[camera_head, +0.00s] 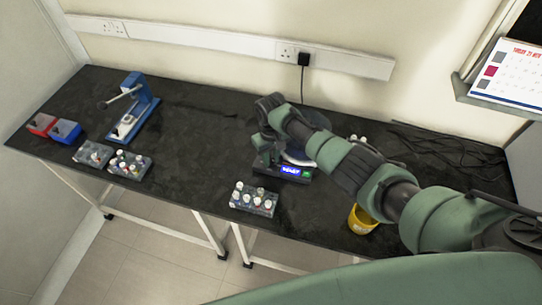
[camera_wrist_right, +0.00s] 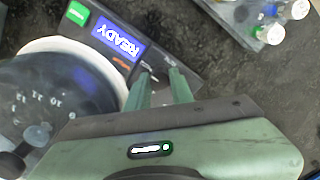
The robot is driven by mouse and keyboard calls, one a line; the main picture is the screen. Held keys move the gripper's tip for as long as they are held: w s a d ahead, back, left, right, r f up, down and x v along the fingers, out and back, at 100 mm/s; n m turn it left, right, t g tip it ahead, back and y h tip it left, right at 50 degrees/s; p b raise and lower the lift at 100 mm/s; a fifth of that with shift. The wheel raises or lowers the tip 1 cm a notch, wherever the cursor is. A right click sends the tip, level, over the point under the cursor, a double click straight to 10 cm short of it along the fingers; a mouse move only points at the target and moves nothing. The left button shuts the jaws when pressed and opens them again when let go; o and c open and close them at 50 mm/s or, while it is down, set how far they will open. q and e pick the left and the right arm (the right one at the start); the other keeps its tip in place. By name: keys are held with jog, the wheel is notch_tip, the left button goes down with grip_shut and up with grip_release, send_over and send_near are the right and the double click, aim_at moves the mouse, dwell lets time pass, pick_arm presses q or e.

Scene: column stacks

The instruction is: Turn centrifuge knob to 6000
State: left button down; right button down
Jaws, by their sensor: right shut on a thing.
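The centrifuge (camera_head: 300,178) stands on the black bench, partly hidden behind my right arm. In the right wrist view its panel has a lit blue display (camera_wrist_right: 118,41) reading READY upside down, a green button (camera_wrist_right: 77,13) and small orange lettering. Its round dark lid (camera_wrist_right: 60,90) with numbers sits inside a white rim. My right gripper (camera_wrist_right: 159,74) is at the panel's end beside the display, its two green fingers shut on the small dark knob (camera_wrist_right: 149,71). The fingers largely hide the knob, and I cannot read its setting. My left gripper is not in view.
A rack of capped vials (camera_head: 254,199) stands just in front of the centrifuge. A yellow container (camera_head: 361,219) is to its right. A blue stand (camera_head: 138,108), more racks (camera_head: 129,165) and red and blue boxes (camera_head: 66,131) are at left. Loose cables (camera_head: 440,143) lie back right.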

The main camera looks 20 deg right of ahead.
aim_at(271, 160)
jog(key=shift+w+r, duration=0.1)
jog(key=shift+w, duration=0.05)
dwell(0.4)
jog(key=c, duration=1.2)
grip_release()
jog(key=shift+c, duration=0.2)
notch_tip(271, 160, up, 8)
jog(key=shift+f, duration=0.1)
jog(key=shift+f, duration=0.1)
